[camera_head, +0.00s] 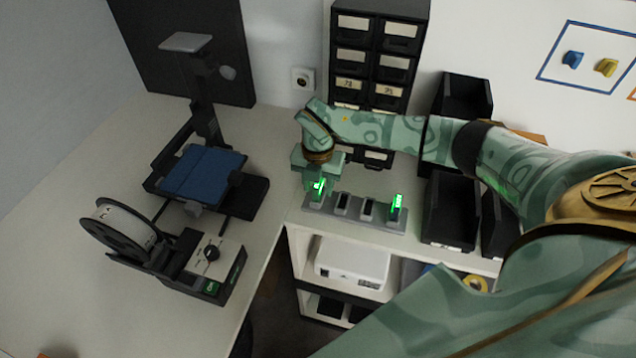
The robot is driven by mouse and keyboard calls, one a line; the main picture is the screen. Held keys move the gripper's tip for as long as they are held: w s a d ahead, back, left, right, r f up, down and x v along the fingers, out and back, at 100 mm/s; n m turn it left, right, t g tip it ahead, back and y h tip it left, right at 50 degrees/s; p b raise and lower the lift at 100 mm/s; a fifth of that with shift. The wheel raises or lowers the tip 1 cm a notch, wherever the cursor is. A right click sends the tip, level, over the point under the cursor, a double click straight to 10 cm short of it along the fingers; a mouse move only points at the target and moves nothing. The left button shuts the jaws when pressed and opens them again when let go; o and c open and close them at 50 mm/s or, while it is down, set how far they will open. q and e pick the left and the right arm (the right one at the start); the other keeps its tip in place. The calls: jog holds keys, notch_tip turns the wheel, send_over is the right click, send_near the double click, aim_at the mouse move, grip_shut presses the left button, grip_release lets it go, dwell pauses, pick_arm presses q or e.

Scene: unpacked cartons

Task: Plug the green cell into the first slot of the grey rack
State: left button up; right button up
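The grey rack (377,222) lies along the front edge of the bench, its slots in a row. A cell with a bright green glow (319,187) is at the rack's left end, directly under my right gripper (317,183). My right gripper points down and appears shut on this cell; its fingers partly hide it. I cannot tell whether the cell is fully seated in the end slot. Another green-lit cell (397,203) stands upright at the rack's right end. The two middle slots show dark openings. My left gripper is not in view.
Black drawer units (379,50) stand behind the rack, with open black bins (450,212) to its right. A 3D printer with a blue bed (203,172) and a spool (122,228) stand on the left bench. A white box (352,262) sits on the shelf below.

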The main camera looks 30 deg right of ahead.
jog(key=shift+r, duration=0.15)
notch_tip(320, 180, up, 16)
jog(key=p, duration=0.1)
jog(key=shift+p, duration=0.3)
jog(key=shift+a, duration=0.1)
dwell(0.3)
